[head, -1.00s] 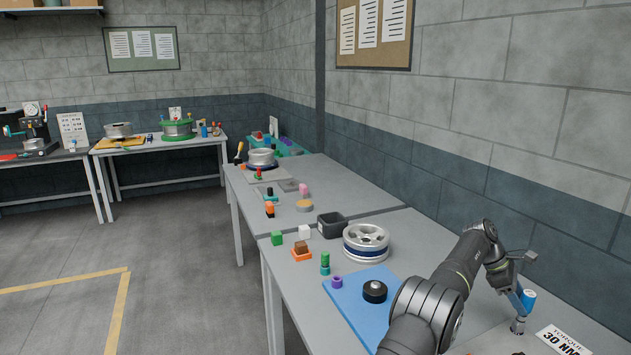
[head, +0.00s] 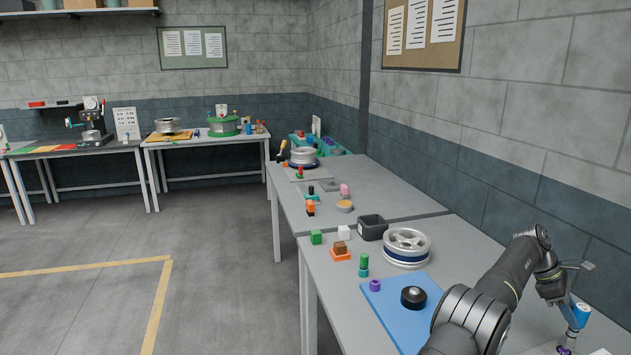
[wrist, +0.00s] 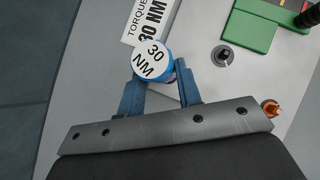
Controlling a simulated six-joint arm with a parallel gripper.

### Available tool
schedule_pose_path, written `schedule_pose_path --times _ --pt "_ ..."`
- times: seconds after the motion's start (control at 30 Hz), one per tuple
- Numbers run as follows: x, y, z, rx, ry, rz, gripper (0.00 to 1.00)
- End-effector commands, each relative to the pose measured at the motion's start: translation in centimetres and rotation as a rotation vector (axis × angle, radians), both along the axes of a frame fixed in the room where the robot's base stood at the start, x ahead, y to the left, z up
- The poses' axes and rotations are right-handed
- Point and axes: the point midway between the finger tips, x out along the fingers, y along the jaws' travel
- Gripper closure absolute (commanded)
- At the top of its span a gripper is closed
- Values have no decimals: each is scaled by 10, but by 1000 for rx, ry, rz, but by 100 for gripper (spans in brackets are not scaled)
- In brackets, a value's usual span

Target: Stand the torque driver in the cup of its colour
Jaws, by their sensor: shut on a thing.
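My gripper (wrist: 162,96) is shut on the torque driver (wrist: 153,60), which has a blue body and a round white cap reading "30 NM" in the wrist view. In the head view the blue driver (head: 578,313) hangs upright below my gripper (head: 572,300) at the right edge, its lower end near the table. I cannot tell whether its tip touches anything. A small round metal socket (wrist: 223,56) sits on a light plate beside the driver. I cannot clearly make out a matching blue cup on the far tables.
A "TORQUE 30 NM" label (wrist: 150,22) lies beside the driver. On the near table are a blue mat (head: 385,312), a wheel (head: 407,246) and a dark bin (head: 372,227). Grey floor (head: 220,235) is open at left.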

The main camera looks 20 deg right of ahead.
Motion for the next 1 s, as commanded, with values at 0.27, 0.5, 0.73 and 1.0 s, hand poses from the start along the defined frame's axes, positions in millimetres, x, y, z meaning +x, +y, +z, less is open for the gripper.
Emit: schedule_pose_path --times 0.27,0.5,0.73,1.0 --pt "0 0 15 -1 -1 1 100" --pt "0 0 27 -2 -1 1 100" --pt "0 0 33 0 0 0 100" --pt "0 0 33 -1 0 1 100"
